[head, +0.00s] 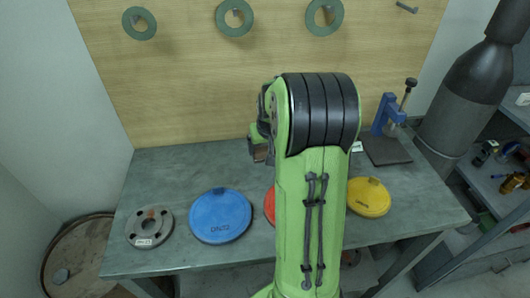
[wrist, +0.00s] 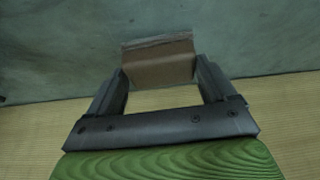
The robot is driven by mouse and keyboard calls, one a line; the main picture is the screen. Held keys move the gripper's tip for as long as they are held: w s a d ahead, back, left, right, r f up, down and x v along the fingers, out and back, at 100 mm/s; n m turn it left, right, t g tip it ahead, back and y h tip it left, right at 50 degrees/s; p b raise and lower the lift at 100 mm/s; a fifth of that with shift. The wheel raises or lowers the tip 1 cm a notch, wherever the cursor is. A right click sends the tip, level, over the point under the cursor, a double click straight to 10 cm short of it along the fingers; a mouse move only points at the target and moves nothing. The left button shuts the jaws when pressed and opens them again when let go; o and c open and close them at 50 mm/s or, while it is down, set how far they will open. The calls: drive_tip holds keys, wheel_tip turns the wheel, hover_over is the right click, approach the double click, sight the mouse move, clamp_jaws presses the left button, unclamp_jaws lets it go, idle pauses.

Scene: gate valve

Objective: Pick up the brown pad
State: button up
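The brown pad (wrist: 158,62) is a small block with a greyish top edge. In the wrist view it sits between the two fingertips of my gripper (wrist: 160,72), filling the gap from one finger to the other. My gripper appears shut on it. In the head view my gripper (head: 257,142) shows at the left of my green arm, near the back edge of the table, with the brown pad (head: 261,153) at its lower end. The arm hides part of the gripper. The pad looks raised off the table, though its exact height is hard to tell.
The grey-green table (head: 180,165) bears a grey flange (head: 150,228), a blue disc (head: 220,215), a mostly hidden red disc (head: 269,206) and a yellow disc (head: 368,197). Green rings (head: 235,18) hang on the wooden board (head: 190,75).

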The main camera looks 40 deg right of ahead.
sight(266, 149)
drive_tip(key=shift+w+f, duration=0.1)
drive_tip(key=c, duration=0.6)
wheel_tip(266, 149, up, 10)
drive_tip(key=p, duration=0.3)
